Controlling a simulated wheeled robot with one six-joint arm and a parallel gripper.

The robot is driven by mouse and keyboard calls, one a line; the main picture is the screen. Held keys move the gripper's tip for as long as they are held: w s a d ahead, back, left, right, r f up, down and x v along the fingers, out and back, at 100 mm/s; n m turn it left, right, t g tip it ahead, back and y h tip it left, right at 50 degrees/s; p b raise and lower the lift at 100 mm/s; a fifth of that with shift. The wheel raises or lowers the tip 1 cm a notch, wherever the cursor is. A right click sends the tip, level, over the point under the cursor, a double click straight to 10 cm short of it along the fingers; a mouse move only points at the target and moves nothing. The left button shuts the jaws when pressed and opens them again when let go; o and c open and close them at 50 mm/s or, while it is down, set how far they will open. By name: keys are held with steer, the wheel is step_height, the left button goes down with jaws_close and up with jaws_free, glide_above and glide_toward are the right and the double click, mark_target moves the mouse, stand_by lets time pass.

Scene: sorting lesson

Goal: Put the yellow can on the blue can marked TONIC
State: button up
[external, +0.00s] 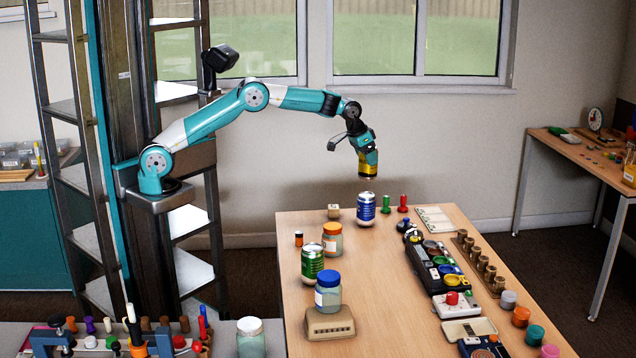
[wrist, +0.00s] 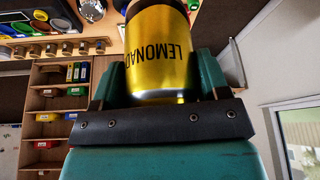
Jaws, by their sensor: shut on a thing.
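My gripper (external: 368,163) is shut on the yellow can (external: 368,171) and holds it in the air above the far end of the table. In the wrist view the yellow can (wrist: 162,55) sits between the two fingers, with LEMONADE lettering upside down and partly cut off. The blue can is not clearly visible in the wrist view.
On the wooden table (external: 380,300) stand a green can (external: 312,263), an orange-lidded jar (external: 332,239), and a blue-lidded jar (external: 328,290) on a scale (external: 330,323). Red and green pegs (external: 403,204) stand right of the blue can. A tray of coloured pieces (external: 437,267) lies along the right.

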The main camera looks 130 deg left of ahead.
mark_target(366, 171)
step_height(366, 171, down, 6)
steer(key=shift+r, duration=0.2)
steer(key=shift+f, duration=0.2)
steer(key=o, duration=1)
steer(key=shift+c, duration=0.2)
steer(key=shift+r, duration=0.1)
steer(key=shift+r, duration=0.1)
steer(key=v, duration=1.2)
steer(key=shift+b, duration=0.4)
steer(key=shift+r, duration=0.1)
